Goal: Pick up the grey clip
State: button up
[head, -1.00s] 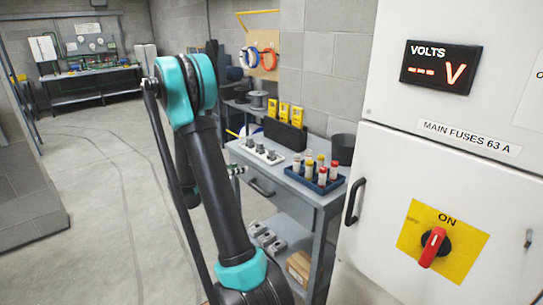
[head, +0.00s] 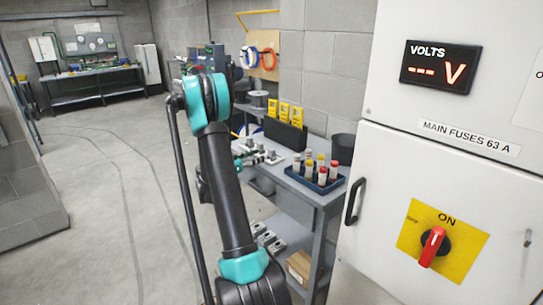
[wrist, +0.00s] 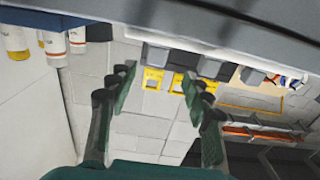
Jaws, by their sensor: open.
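Several grey clips (head: 271,156) stand on a white strip on the grey bench, partly hidden by my gripper and arm in the head view. In the wrist view, which is upside down, grey clips (wrist: 155,54), (wrist: 208,66) hang along the bench edge at the top. My gripper (wrist: 158,78) is open, with its dark green fingers apart and nothing between them. It points toward the row of clips. In the head view my gripper (head: 244,155) is at the left end of the strip; I cannot tell whether it touches a clip.
A blue tray (head: 316,182) of fuses with red and yellow caps stands at the bench's near end. Yellow packs (head: 291,112) in a black holder stand behind the clips. The white cabinet (head: 385,195) is at the right. The floor at the left is clear.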

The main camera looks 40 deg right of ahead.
aim_at(269, 151)
jog(key=shift+d+f, duration=0.1)
jog(key=shift+d, duration=3.15)
jog(key=shift+c, duration=0.5)
grip_shut()
